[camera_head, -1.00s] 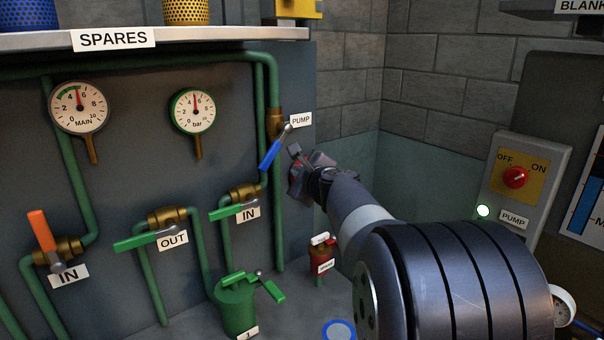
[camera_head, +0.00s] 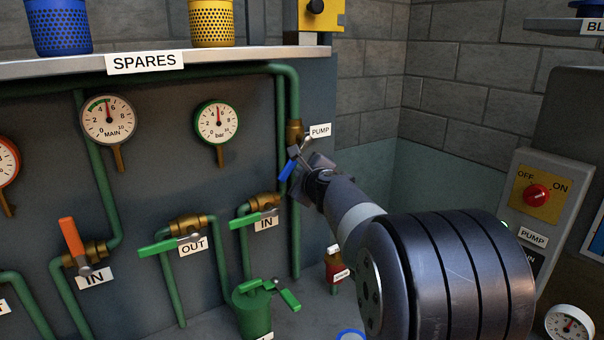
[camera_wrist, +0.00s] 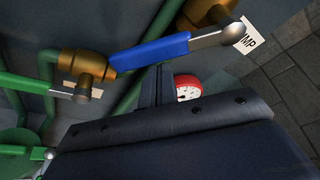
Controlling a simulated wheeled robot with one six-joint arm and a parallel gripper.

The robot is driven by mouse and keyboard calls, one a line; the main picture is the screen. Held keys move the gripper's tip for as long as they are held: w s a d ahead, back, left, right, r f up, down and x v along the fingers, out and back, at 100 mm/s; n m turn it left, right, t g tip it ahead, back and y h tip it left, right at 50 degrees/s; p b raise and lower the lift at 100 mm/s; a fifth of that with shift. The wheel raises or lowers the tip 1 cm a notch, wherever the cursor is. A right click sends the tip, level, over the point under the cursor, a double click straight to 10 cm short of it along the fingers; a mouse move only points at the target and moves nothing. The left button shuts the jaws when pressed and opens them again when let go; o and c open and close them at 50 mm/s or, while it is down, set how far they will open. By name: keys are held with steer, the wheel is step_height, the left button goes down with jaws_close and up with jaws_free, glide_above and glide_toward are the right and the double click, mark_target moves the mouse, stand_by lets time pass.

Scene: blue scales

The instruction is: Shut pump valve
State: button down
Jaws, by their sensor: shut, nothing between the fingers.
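The pump valve is a brass body (camera_head: 294,132) on a green vertical pipe, beside a PUMP label (camera_head: 320,130). Its blue-gripped lever (camera_head: 286,171) slants down to the left, across the pipe line. In the wrist view the blue lever (camera_wrist: 150,53) runs whole across the upper middle, its metal end by the label. My gripper (camera_head: 303,160) is shut and empty, right at the lever's right side. In the wrist view its fingers (camera_wrist: 159,84) stand just below the blue grip. I cannot tell whether they touch it.
Below are the IN valve (camera_head: 264,202) and OUT valve (camera_head: 187,223) with green levers, and another IN valve (camera_head: 86,252) with an orange lever. A green can (camera_head: 252,310) stands on the floor. The pump switch box (camera_head: 540,200) is at right. The SPARES shelf (camera_head: 225,54) is above.

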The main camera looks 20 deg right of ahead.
mark_target(288, 164)
steer(key=shift+a+r+p, duration=0.1)
steer(key=shift+r+p, duration=0.05)
steer(key=shift+p, duration=0.15)
steer(key=shift+a+m+p, duration=0.1)
steer(key=shift+m+p, duration=0.2)
steer(key=shift+p, duration=0.05)
steer(key=shift+s+a+r+p, duration=0.1)
steer(key=shift+a+r+p, duration=0.05)
steer(key=shift+p, duration=0.25)
steer(key=a+r+m+p, duration=0.1)
steer(key=p, duration=0.1)
steer(key=a+r+m+g+y+p, duration=0.1)
steer(key=p, duration=0.2)
steer(key=shift+s+m+y, duration=0.15)
steer(key=shift+m+y, duration=0.15)
steer(key=shift+m, duration=0.1)
steer(key=shift+s+a+r+p, duration=0.1)
steer(key=shift+a+r+p, duration=0.3)
steer(key=shift+r, duration=0.3)
steer(key=shift+s+a+r+p, duration=0.1)
steer(key=shift+a+r+p, duration=0.2)
steer(key=shift+r+p, duration=0.25)
steer(key=shift+r, duration=0.25)
